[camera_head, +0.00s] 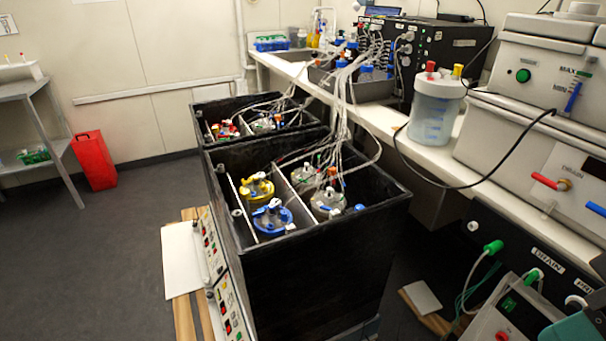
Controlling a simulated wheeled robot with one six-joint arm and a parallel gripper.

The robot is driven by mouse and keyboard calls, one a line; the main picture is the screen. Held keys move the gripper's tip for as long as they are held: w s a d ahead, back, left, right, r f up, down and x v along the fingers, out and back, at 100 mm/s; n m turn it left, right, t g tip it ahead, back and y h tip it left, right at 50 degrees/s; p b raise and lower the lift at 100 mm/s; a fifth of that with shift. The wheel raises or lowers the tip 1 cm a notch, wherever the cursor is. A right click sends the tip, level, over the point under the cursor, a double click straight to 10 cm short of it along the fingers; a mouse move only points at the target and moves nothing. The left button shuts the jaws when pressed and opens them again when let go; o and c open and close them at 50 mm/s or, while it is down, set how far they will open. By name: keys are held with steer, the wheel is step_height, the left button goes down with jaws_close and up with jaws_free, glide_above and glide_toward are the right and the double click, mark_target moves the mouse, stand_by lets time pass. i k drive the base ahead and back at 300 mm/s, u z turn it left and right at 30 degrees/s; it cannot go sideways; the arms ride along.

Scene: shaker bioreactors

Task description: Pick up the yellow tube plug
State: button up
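A small yellow plug (457,70) stands upright on top of the translucent plastic container (436,108) on the bench at the right. A red plug (431,67) stands just left of it, apart from it. A yellow-lidded vessel (256,188) sits in the near black shaker box, with thin tubes around it; I cannot make out a separate yellow plug there. My gripper is not recognisable in the head view, so its opening and any held thing cannot be seen.
The near black box (318,274) also holds a blue-lidded vessel (271,217). Many clear tubes rise from the boxes toward the bench (398,127). White machines (535,80) stand at right. The floor at left is open.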

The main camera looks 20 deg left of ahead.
mark_target(264, 187)
steer(key=u, duration=0.1)
steer(key=i, duration=0.8)
steer(key=u, duration=0.95)
steer(key=i, duration=0.6)
steer(key=u, duration=0.5)
